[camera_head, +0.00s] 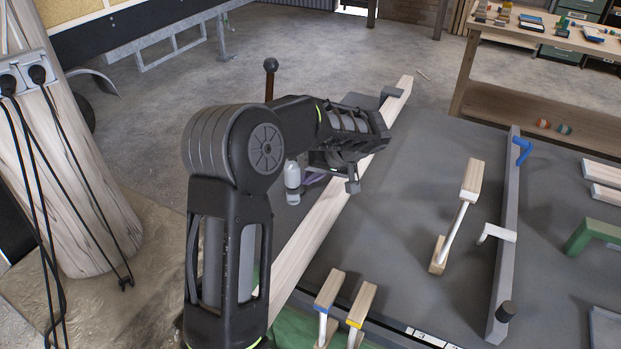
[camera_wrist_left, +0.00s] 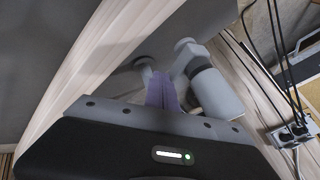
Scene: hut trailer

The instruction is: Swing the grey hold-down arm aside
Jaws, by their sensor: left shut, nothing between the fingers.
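A long pale wooden beam (camera_head: 318,222) runs diagonally beside the dark bench top. A small grey piece (camera_head: 391,92) lies across its far end and looks like the hold-down arm; the rest of it is hidden behind my wrist. My left gripper (camera_head: 314,179) is shut and empty, over the beam's left side and nearer than that grey piece. In the left wrist view its purple fingers (camera_wrist_left: 162,92) are together, beside a light grey cylinder (camera_wrist_left: 214,94). I cannot tell what the cylinder belongs to. My right gripper is not in view.
Wood-handled tools (camera_head: 466,190), a grey rail (camera_head: 507,240) with hooks and a green bracket (camera_head: 588,236) occupy the bench to the right. A wooden post (camera_head: 75,180) with hanging cables stands at left.

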